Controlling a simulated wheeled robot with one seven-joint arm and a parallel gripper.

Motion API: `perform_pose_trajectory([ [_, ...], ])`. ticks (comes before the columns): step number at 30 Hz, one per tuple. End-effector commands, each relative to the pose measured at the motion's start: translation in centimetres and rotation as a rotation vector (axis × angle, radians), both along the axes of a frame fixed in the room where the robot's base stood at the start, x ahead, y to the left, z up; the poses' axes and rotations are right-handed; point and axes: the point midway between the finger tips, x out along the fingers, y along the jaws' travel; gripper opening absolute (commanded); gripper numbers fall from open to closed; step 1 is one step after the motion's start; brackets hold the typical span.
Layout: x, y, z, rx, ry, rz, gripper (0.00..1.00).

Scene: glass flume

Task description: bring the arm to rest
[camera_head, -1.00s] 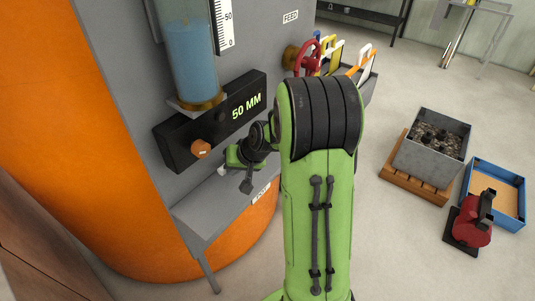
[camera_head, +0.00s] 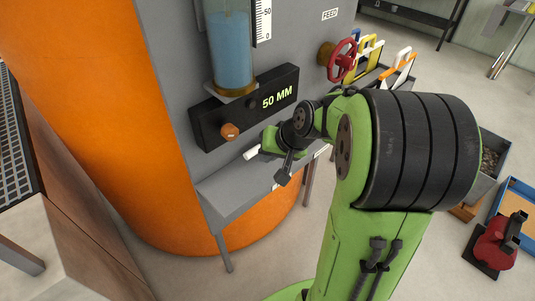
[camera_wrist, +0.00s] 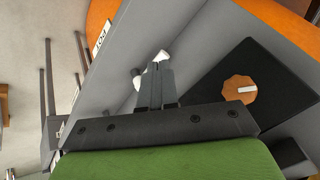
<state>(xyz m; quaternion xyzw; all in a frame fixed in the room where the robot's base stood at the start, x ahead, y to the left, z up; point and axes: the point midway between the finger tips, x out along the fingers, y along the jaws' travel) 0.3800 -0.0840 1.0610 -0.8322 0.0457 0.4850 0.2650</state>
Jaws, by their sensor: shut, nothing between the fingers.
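My green arm (camera_head: 375,230) reaches up from the bottom of the head view, its thick dark-ribbed joint at the right. The forearm bends back left to my gripper (camera_head: 258,151), which is over the grey shelf below the black 50 MM panel. In the wrist view the dark fingers of my gripper (camera_wrist: 157,75) are together, with nothing held between them. A small white piece (camera_wrist: 161,56) shows at the fingertips, and a dark round knob beside them. I cannot tell whether the fingers touch the white piece or the shelf (camera_head: 225,195).
The black panel (camera_head: 205,125) has an orange knob (camera_head: 229,131), with a blue-filled tube (camera_head: 231,50) above. A red valve wheel (camera_head: 342,60) and coloured-handled items (camera_head: 370,50) stand beyond the forearm. A red machine (camera_head: 492,245) and blue tray (camera_head: 518,205) lie right. Floor shows lower left.

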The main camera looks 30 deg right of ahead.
Motion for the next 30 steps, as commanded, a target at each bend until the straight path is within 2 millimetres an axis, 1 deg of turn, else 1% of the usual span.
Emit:
perform_pose_trajectory([
  [14,-0.1,0.0,0.1,0.000,0.001,-0.001,0.00],
  [17,-0.6,0.7,0.6,-0.021,0.002,0.019,0.00],
  [20,-3.1,3.4,2.7,-0.107,0.009,0.099,0.00],
  [21,-4.9,4.7,3.7,-0.155,0.013,0.142,0.00],
  [23,-8.0,6.4,5.0,-0.228,0.020,0.203,0.00],
  [24,-10.1,7.3,5.6,-0.270,0.024,0.239,0.00],
  [26,-13.1,8.1,6.2,-0.324,0.024,0.281,0.00],
  [27,-15.0,8.4,6.4,-0.352,0.024,0.305,0.00],
  [30,-18.2,8.6,6.4,-0.396,0.023,0.342,0.00],
])
